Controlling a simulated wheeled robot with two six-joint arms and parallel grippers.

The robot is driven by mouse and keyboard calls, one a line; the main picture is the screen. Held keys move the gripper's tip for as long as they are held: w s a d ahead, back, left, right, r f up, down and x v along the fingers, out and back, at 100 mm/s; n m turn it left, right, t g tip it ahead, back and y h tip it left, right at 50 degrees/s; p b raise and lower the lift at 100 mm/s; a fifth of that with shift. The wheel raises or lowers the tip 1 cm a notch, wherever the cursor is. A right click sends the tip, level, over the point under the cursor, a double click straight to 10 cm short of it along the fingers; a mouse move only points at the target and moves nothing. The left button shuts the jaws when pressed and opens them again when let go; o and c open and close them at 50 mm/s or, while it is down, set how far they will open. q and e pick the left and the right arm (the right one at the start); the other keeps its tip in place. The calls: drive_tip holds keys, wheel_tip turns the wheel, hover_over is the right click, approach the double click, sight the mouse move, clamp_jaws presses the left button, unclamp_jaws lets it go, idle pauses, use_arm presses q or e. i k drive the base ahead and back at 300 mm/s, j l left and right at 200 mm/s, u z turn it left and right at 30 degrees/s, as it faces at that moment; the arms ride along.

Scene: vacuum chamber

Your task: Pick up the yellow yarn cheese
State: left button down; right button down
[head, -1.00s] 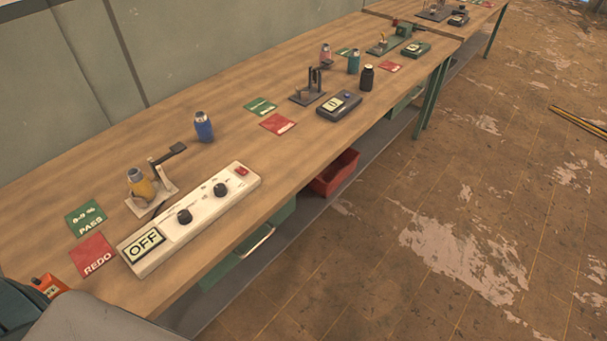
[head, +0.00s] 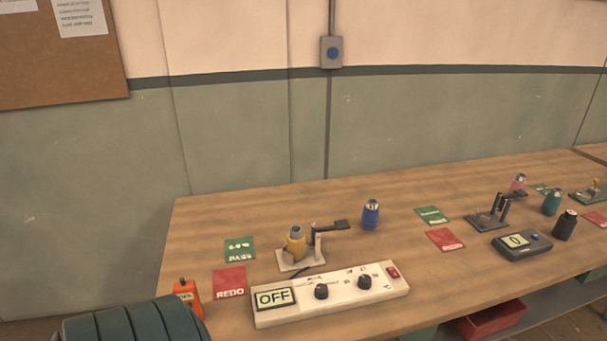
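A small yellow cylindrical thing (head: 296,244) with a grey top stands in a pale stand with a dark lever arm (head: 318,238), near the left end of the wooden bench. It is the only yellow body close by and looks like the yellow yarn cheese, though it is too small to make out yarn. A similar blue one (head: 371,214) stands upright to its right, apart from the stand. Neither of my grippers is in view.
A white control box (head: 345,292) with an OFF display lies in front of the stand. A green PASS card (head: 240,249), a red REDO card (head: 229,282) and an orange device (head: 187,295) are at the left. A grey meter (head: 522,243) and dark bottle (head: 565,225) stand right.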

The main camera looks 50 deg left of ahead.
sight(296, 240)
drive_tip(key=u, duration=1.7)
